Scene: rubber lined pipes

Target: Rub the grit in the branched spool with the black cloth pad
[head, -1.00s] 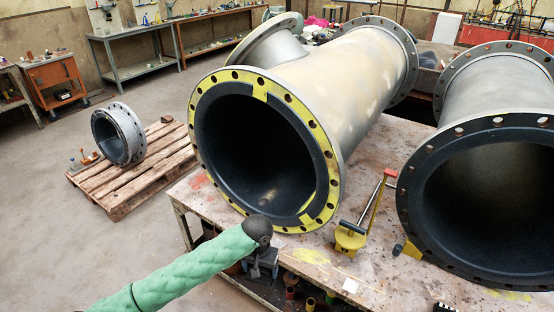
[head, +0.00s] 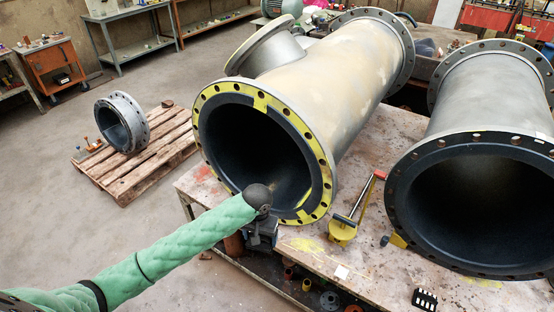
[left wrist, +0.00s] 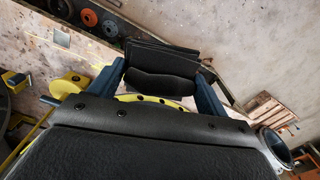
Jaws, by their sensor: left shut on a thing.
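The branched spool (head: 335,70) lies on the bench with its yellow-marked flange (head: 318,150) facing me and its dark-lined bore (head: 240,135) open. Its side branch (head: 265,50) points to the upper left. My left gripper (left wrist: 160,88) is shut on the black cloth pad (left wrist: 160,65), which spans between the two blue fingers in the left wrist view. In the head view the left wrist is in front of the spool's lower rim, and the gripper and pad are mostly hidden there. I cannot make out the grit clearly. My right gripper is not in view.
A second large pipe (head: 490,90) lies to the right on the same bench (head: 375,255). A yellow tool with a red handle (head: 345,228) lies between the pipes. A short flanged ring (head: 122,125) sits on a wooden pallet (head: 155,165) on the left. Open floor lies between.

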